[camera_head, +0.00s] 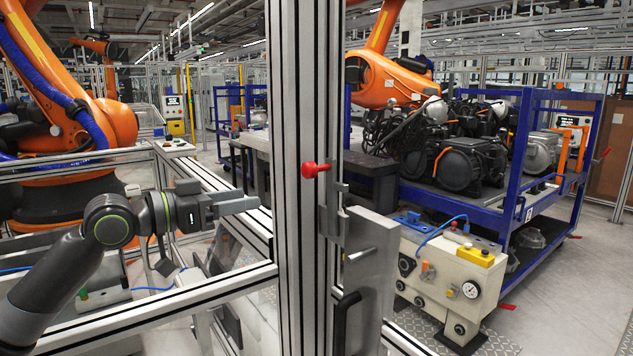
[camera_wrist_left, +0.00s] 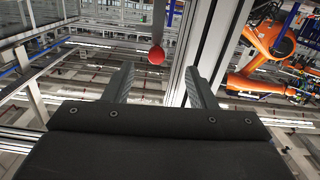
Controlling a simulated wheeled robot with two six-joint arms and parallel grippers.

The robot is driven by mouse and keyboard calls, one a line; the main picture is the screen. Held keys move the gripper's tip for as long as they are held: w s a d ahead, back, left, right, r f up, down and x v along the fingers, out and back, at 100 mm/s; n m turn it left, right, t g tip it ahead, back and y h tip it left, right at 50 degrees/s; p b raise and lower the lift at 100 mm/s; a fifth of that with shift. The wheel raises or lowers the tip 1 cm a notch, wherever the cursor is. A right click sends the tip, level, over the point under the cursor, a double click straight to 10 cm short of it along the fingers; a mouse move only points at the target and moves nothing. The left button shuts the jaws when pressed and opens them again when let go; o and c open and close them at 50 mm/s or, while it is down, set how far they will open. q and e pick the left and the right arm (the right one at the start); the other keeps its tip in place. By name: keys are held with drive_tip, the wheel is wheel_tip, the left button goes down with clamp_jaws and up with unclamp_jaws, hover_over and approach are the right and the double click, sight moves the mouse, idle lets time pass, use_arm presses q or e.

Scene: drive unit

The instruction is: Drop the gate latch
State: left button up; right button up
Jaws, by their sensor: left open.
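The gate latch shows as a red knob (camera_head: 312,169) on the upright aluminium post, with a grey metal latch plate (camera_head: 333,208) just below and to its right. My left gripper (camera_head: 238,204) is open and empty, left of the post and a little lower than the knob, clearly apart from it in the head view. In the left wrist view the red knob (camera_wrist_left: 156,55) hangs on a grey rod beyond the two open fingers (camera_wrist_left: 158,84), roughly between them. Part of the latch behind the post is hidden. My right gripper is not in view.
The aluminium post (camera_head: 293,80) stands right of my left gripper, with horizontal fence rails (camera_head: 170,310) below and behind the arm. A grey gate panel with a black handle (camera_head: 345,318) sits right of the post. Orange robots and a blue rack (camera_head: 520,180) stand behind.

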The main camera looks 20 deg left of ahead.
sight(317, 170)
use_arm(q)
drive_tip(key=r+p+x, duration=0.1)
drive_tip(key=p+x, duration=0.1)
drive_tip(key=x, duration=0.3)
drive_tip(key=r+p+x, duration=0.1)
drive_tip(key=p+x, duration=0.1)
drive_tip(key=x, duration=0.3)
drive_tip(key=r+p+x, duration=0.1)
drive_tip(key=p+x, duration=0.1)
drive_tip(key=x, duration=0.4)
drive_tip(key=shift+d+r+p, duration=0.1)
drive_tip(key=shift+r+p, duration=0.15)
drive_tip(key=shift+p, duration=0.15)
drive_tip(key=shift+w+d+f, duration=0.1)
drive_tip(key=shift+w+d, duration=0.2)
drive_tip(key=shift+w, duration=0.05)
clamp_jaws()
